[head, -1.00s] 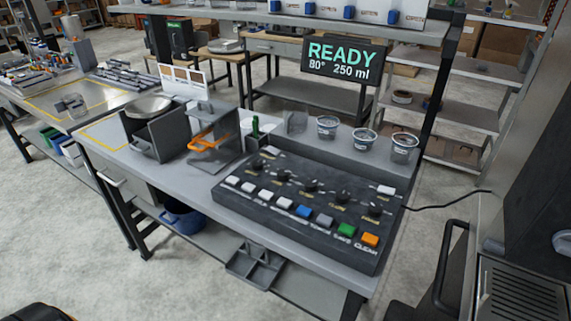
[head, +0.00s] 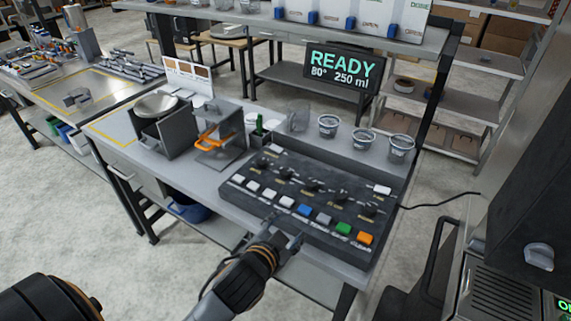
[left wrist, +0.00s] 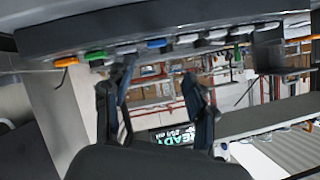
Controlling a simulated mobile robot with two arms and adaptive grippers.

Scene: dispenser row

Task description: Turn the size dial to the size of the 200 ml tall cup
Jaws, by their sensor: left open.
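The black control panel (head: 236,184) carries a row of dark dials, with one dial (head: 312,186) near its middle. Their labels are too small to read, so I cannot tell which is the size dial. The display (head: 343,69) reads READY, 80°, 250 ml. Cups stand behind the panel: a clear cup (head: 298,115) and three dark-filled ones, including one (head: 328,125); I cannot tell which is 200 ml. My left gripper (head: 284,230) is open and empty at the panel's front edge, by the buttons. In the left wrist view its fingers (left wrist: 160,80) are apart below the buttons. My right gripper is not seen.
A row of coloured buttons, including blue (head: 304,210) and orange (head: 364,238), lies between my left gripper and the dials. A dark machine with a bar handle (head: 440,240) is on the right.

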